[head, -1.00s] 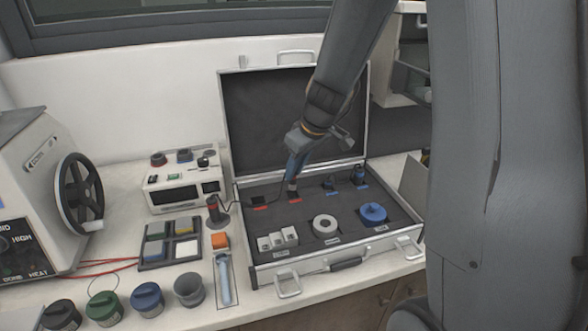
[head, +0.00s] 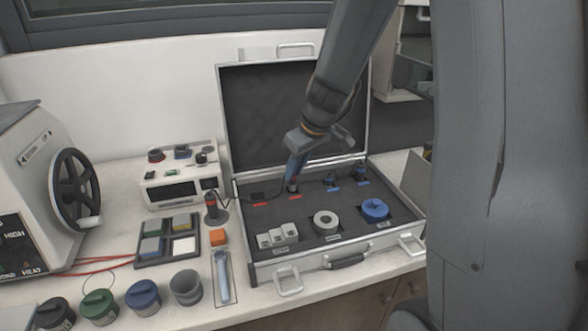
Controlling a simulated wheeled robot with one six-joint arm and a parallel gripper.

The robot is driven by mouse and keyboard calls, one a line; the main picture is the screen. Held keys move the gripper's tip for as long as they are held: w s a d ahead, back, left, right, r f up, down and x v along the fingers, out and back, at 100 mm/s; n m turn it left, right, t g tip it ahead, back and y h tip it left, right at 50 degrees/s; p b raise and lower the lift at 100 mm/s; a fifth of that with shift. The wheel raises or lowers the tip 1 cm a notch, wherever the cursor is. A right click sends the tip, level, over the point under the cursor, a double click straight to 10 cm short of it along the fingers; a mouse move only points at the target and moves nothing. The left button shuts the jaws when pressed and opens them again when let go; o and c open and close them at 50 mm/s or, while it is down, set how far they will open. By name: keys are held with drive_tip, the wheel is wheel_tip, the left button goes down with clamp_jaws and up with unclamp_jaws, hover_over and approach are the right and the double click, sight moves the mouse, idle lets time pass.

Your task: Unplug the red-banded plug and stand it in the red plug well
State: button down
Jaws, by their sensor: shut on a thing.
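The open case (head: 404,214) has a dark foam insert with several wells at the back, two beside red labels and two beside blue labels. My gripper (head: 292,184) points down at the back row, just behind the second red label (head: 295,197). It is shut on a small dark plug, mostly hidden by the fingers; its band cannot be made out. A thin dark cable runs left from near the fingertips. I cannot tell whether the plug's lower end is inside the well or just above it. A dark block (head: 257,196) sits behind the first red label (head: 260,204).
Blue-labelled parts (head: 359,174) stand right of my gripper. Metal blocks (head: 277,236), a grey ring (head: 326,222) and a blue knob (head: 374,209) fill the front. A control box (head: 180,184) and an upright stand (head: 212,208) are left. The raised lid (head: 270,115) is behind.

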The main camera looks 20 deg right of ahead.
drive_tip(key=shift+f+b, duration=1.4)
drive_tip(key=shift+b, duration=0.25)
idle(0.7)
drive_tip(key=c, duration=1)
unclamp_jaws()
drive_tip(key=shift+r, duration=0.15)
wheel_tip(320, 180, up, 7)
drive_tip(key=p, duration=0.5)
drive_tip(key=shift+r, duration=0.2)
drive_tip(key=shift+f, duration=0.1)
drive_tip(key=s+f+m, duration=0.1)
drive_tip(key=s+m, duration=0.1)
drive_tip(key=s, duration=0.4)
drive_tip(key=s+f+m+g+h, duration=0.1)
drive_tip(key=s+m, duration=0.1)
drive_tip(key=s, duration=0.5)
drive_tip(key=s+f+m+g+h, duration=0.1)
drive_tip(key=s+f, duration=0.1)
drive_tip(key=s, duration=0.5)
drive_tip(key=shift+s+a+m, duration=0.25)
drive_tip(key=shift+a+m, duration=0.05)
drive_tip(key=shift+m, duration=0.1)
